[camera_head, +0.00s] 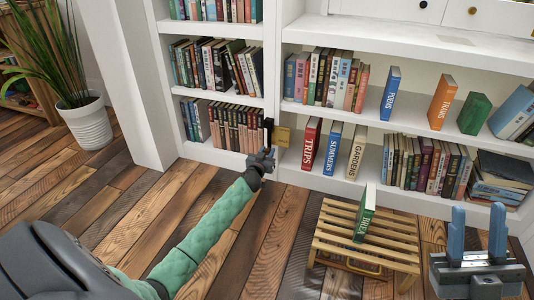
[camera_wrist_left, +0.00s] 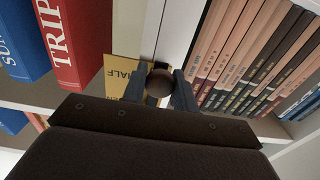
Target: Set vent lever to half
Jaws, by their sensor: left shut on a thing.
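My left gripper (camera_head: 264,156) reaches to the white upright between the shelf bays. It is shut on the vent lever's round brown knob (camera_wrist_left: 159,84), with one dark finger on each side in the left wrist view (camera_wrist_left: 159,92). A yellow plate (camera_wrist_left: 118,73) lettered "HALF" lies just left of the knob there; the rest of its lettering is hidden by the gripper. In the head view the yellow plate (camera_head: 283,136) sits beside a dark upright piece (camera_head: 268,130), right above the gripper. My right gripper (camera_head: 477,236) is open and empty, its blue fingers apart.
Red TRIPS (camera_head: 311,143), blue SUMMERS and cream GARDENS books stand right of the plate. A slatted wooden stool (camera_head: 367,253) with a green book (camera_head: 364,214) upright on it stands before the shelf, left of my right gripper. A potted plant (camera_head: 84,119) stands far left. Plank floor between is clear.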

